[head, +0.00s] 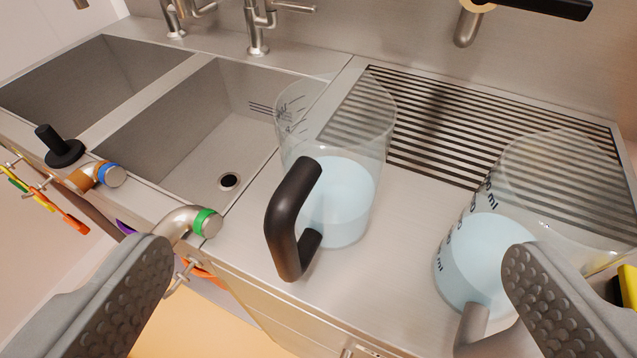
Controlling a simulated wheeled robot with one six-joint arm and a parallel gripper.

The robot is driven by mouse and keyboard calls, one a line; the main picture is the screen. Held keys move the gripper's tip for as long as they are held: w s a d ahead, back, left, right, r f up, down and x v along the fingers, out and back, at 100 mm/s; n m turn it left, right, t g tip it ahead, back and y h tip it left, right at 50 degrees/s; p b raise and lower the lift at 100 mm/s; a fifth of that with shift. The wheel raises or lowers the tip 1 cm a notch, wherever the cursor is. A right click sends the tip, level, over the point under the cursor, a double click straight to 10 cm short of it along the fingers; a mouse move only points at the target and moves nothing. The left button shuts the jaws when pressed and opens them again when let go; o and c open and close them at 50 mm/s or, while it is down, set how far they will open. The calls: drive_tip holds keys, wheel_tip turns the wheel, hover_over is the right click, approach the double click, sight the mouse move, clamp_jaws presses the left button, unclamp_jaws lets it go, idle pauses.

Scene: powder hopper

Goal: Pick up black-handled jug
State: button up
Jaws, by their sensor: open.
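The black-handled jug (347,195) is a clear measuring jug with pale blue liquid in its lower part. It stands upright on the steel counter right of the sink, near the middle of the head view. Its black handle (285,220) points toward me and to the left. My gripper (330,270) is open, with one grey ridged finger at lower left and one at lower right. The handle lies between the fingers in the picture, beyond their tips, and neither finger appears to touch it.
A second clear jug (487,255) with blue liquid and a grey handle stands at right, partly behind my right finger. A slotted drain grate (440,110) lies behind. Two sink basins (215,140) are at left.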

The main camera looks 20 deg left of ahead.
hover_over(320, 195)
drive_tip(key=w, duration=0.2)
wheel_tip(320, 195, down, 7)
drive_tip(key=shift+d+r, duration=0.2)
drive_tip(key=shift+c, duration=0.2)
drive_tip(key=c, duration=1.5)
drive_tip(key=shift+c, duration=0.8)
drive_tip(key=shift+r, duration=0.25)
